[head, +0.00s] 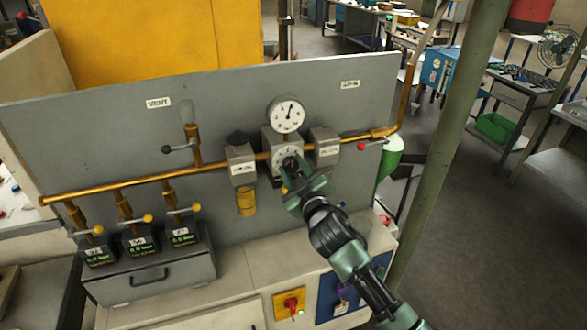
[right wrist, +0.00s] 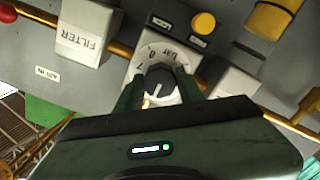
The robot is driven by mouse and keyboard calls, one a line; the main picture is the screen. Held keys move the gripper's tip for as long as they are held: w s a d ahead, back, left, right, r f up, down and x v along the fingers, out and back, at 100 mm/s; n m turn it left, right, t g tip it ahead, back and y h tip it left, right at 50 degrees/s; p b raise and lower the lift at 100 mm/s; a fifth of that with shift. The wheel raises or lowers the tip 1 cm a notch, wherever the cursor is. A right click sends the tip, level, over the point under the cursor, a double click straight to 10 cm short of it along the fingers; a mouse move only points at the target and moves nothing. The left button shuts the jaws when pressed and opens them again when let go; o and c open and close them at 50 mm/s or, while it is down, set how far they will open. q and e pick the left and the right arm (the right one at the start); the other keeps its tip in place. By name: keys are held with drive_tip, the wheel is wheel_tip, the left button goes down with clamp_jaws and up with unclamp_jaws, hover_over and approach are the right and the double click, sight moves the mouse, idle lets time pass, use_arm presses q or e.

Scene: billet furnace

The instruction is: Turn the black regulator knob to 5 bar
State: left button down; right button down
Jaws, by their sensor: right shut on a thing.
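The black regulator knob (right wrist: 158,78) sits on the front of the grey regulator block, in front of a pale dial plate (right wrist: 165,52) with marks and the letters "bar". A light pointer line shows on the knob. My right gripper (right wrist: 157,90) is shut on the knob, one finger on each side. In the head view my right gripper (head: 296,176) covers most of the knob. The round white gauge (head: 287,114) stands above the regulator; its needle points up, but its numbers are too small to read. My left gripper is not in view.
A brass pipe (head: 130,184) runs across the grey panel (head: 90,130). A filter block (right wrist: 86,32) and another grey block (head: 240,163) flank the regulator. A red-tipped lever (head: 362,147) is at the right. Several yellow-handled valves stand lower left above a grey box (head: 150,278).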

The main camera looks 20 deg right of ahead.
drive_tip(key=c, duration=0.9)
unclamp_jaws()
drive_tip(key=s+b, duration=0.2)
drive_tip(key=s, duration=0.5)
drive_tip(key=shift+s, duration=0.35)
drive_tip(key=shift+d, duration=0.1)
